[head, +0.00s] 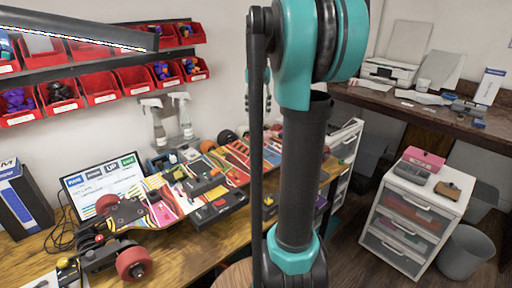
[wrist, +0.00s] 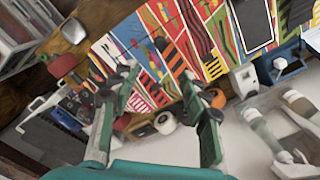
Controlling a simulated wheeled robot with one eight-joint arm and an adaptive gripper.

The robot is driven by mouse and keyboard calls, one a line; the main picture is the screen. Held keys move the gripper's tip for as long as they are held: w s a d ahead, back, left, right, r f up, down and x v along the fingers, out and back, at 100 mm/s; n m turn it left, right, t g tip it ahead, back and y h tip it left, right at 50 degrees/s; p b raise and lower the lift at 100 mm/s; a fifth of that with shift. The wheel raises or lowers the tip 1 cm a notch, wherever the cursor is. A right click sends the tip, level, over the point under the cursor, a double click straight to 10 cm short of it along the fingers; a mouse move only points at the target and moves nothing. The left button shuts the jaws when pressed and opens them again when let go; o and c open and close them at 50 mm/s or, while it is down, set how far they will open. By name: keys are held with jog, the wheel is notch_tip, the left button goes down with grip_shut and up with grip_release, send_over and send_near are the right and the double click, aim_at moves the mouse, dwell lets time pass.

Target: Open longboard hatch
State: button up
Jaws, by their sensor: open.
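The longboard (head: 162,213), a long deck with a bright multicoloured pattern and red wheels, lies along the wooden workbench in the head view. Dark box-like parts (head: 218,207) lie on or against it; I cannot tell which is the hatch. In the wrist view, colourful striped surfaces (wrist: 150,42) fill the upper middle, with a dark rectangular panel edged in white (wrist: 252,22) at the top right. My gripper (wrist: 160,103) is open and empty, with its two fingers apart over the bench area. My gripper is not clearly seen in the head view, where my arm hides part of the bench.
Spray bottles (head: 184,116) stand at the back of the bench, below red wall bins (head: 100,88). A screen (head: 103,183) and a blue-black box (head: 22,198) are at the left. A white drawer unit (head: 405,220) and a grey bin (head: 465,252) stand at the right.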

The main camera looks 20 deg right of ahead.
aim_at(258, 151)
notch_tip(258, 151, down, 17)
jog(key=shift+r, duration=0.1)
dwell(0.3)
grip_shut()
dwell(0.4)
